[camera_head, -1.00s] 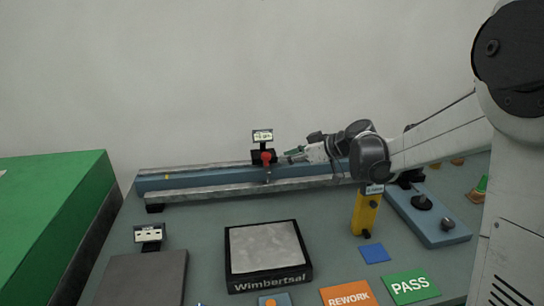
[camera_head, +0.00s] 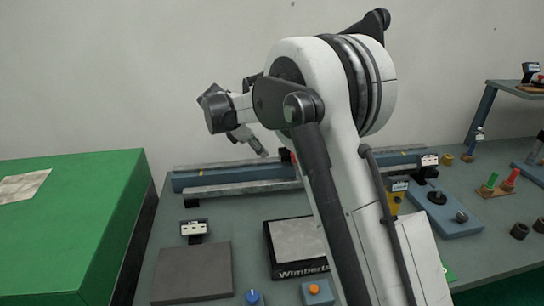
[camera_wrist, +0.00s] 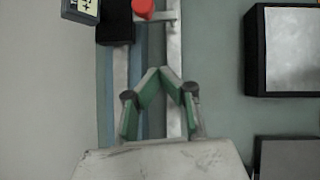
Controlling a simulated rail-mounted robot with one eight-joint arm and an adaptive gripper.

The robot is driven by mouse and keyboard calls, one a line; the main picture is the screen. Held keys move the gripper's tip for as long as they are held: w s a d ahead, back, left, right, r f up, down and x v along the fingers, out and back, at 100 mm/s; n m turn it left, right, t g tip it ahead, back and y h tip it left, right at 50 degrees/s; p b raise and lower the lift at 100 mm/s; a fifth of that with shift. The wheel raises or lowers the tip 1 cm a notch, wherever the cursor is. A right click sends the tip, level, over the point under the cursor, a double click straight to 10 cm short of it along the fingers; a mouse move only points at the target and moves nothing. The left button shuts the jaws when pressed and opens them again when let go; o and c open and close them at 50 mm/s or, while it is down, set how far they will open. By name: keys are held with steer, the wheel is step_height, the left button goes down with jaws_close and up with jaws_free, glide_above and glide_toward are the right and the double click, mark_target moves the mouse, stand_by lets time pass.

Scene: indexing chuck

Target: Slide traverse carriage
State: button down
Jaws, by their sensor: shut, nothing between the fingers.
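The traverse rail is a long blue beam with grey metal guides (camera_head: 235,188) along the back of the bench. Its carriage is mostly hidden behind my arm in the head view, where only a bit of red (camera_head: 284,155) shows. In the wrist view the carriage is a black block (camera_wrist: 115,25) with a red knob (camera_wrist: 143,8) and a small display (camera_wrist: 80,8), at the top edge. My gripper (camera_wrist: 166,73) has green fingers with their tips close together and nothing between them. It is over the rail, apart from the carriage, and on its left side in the head view.
A black-framed plate (camera_head: 295,242) and a dark grey pad (camera_head: 192,272) lie in front of the rail. A green block (camera_head: 75,225) stands at the left. A blue fixture (camera_head: 445,218) is at the right.

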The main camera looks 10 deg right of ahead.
step_height(320, 180, up, 2)
steer(key=a+h, duration=0.2)
steer(key=p, duration=0.1)
glide_toward(293, 163)
steer(key=x, duration=0.6)
steer(key=shift+a+f, duration=0.2)
steer(key=shift+w+d+f, duration=0.1)
steer(key=shift+w+d, duration=0.05)
steer(key=shift+d, duration=0.3)
steer(key=shift+d, duration=0.1)
